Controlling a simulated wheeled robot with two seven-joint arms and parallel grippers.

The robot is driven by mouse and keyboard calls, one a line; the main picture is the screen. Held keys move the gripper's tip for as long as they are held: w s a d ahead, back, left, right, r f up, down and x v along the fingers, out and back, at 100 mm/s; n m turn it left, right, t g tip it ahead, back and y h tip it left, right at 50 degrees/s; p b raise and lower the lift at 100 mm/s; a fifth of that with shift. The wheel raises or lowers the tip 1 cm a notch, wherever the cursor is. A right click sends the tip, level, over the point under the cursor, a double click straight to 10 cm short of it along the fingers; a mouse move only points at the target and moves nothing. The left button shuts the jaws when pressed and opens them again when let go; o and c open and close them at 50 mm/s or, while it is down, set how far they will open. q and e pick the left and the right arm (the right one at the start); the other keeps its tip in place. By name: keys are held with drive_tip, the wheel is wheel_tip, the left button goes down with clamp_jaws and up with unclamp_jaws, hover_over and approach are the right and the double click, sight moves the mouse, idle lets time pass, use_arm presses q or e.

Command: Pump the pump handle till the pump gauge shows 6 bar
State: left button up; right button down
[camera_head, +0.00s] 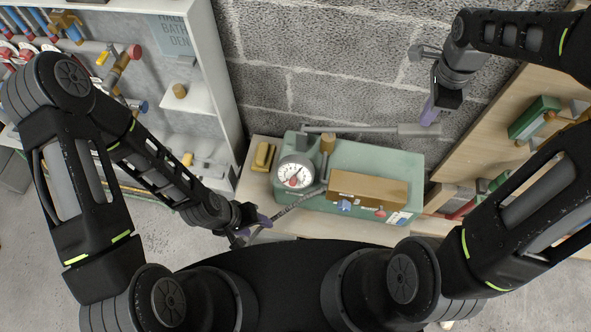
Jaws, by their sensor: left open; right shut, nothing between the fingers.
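The pump is a green box (375,160) on a small table in the middle of the view. Its round white pump gauge (296,172) is at its left end; the dark needle seems to point up and right, but the figures are too small to read. The pump handle (365,130) is a grey lever lying nearly level along the back edge, with a thicker grip at its right end. My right gripper (430,112) is shut and empty, its purple fingertips close above that grip; I cannot tell whether they touch. My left gripper (248,228) is open near the table's front left corner.
A grey hose (300,201) runs from the pump toward my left gripper. A brown block (366,188) sits along the pump's front, and a yellow object (263,157) lies left of it. A white shelf (219,80) stands left, a wooden board (497,135) right, and a block wall (310,55) behind.

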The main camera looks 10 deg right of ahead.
drive_tip(key=shift+r+p, duration=1.75)
drive_tip(key=shift+r, duration=0.7)
use_arm(q)
wheel_tip(320, 180, up, 4)
drive_tip(key=shift+f, duration=0.1)
drive_tip(key=shift+s, duration=0.15)
use_arm(e)
drive_tip(key=shift+f, duration=0.1)
